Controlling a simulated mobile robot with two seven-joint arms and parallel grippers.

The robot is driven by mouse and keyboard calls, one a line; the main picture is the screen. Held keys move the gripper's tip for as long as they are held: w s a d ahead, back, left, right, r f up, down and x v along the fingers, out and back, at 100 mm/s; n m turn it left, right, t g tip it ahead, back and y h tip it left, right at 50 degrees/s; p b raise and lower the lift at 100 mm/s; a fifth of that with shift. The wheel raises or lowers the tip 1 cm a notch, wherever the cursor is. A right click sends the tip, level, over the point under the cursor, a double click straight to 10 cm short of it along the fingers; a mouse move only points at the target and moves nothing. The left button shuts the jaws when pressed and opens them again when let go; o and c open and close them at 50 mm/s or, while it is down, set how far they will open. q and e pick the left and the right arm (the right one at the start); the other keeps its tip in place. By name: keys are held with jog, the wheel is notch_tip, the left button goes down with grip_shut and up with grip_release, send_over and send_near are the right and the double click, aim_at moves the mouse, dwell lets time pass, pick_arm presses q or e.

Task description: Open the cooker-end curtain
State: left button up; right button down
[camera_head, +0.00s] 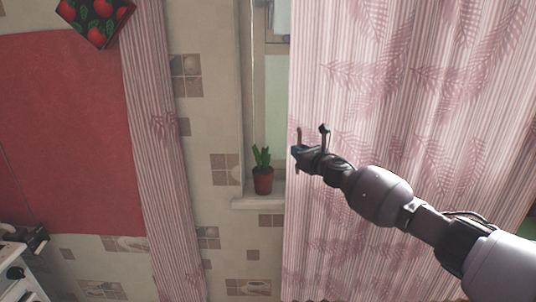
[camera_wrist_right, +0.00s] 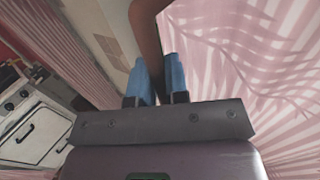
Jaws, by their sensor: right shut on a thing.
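A wide pink striped curtain (camera_head: 400,90) with leaf prints hangs over the right part of the window. It also fills the right of the right wrist view (camera_wrist_right: 245,60). My right gripper (camera_head: 299,152) is at its left edge, about level with the plant. A second, narrow curtain (camera_head: 160,120) hangs gathered further left, nearer the cooker (camera_head: 22,262), apart from my gripper. My left gripper is not in view.
A potted cactus (camera_head: 263,180) stands on the white window sill (camera_head: 258,200), just left of the wide curtain. A red panel (camera_head: 65,130) and a cherry-patterned item (camera_head: 95,20) are on the wall at left. Patterned wall (camera_head: 212,130) shows between the curtains.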

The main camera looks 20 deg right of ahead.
aim_at(358, 147)
jog(key=s+d+b, duration=0.1)
jog(key=d, duration=0.3)
jog(key=s+d+b, duration=0.1)
jog(key=d, duration=0.3)
jog(key=s+d+f+b, duration=0.1)
jog(key=d, duration=0.3)
jog(key=shift+s, duration=0.4)
jog(key=s+d+b, duration=0.1)
jog(key=d, duration=0.1)
jog(key=d+b, duration=0.1)
jog(key=d, duration=0.2)
jog(key=s+d+b, duration=0.1)
jog(key=d+b, duration=0.1)
jog(key=d, duration=0.1)
jog(key=shift+s+d, duration=0.15)
jog(key=shift+s, duration=0.2)
jog(key=shift+s+d+r, duration=0.2)
jog(key=shift+d+r, duration=0.05)
jog(key=shift+d, duration=0.3)
jog(key=shift+d+r, duration=0.1)
jog(key=shift+d, duration=0.05)
jog(key=c, duration=1.4)
grip_release()
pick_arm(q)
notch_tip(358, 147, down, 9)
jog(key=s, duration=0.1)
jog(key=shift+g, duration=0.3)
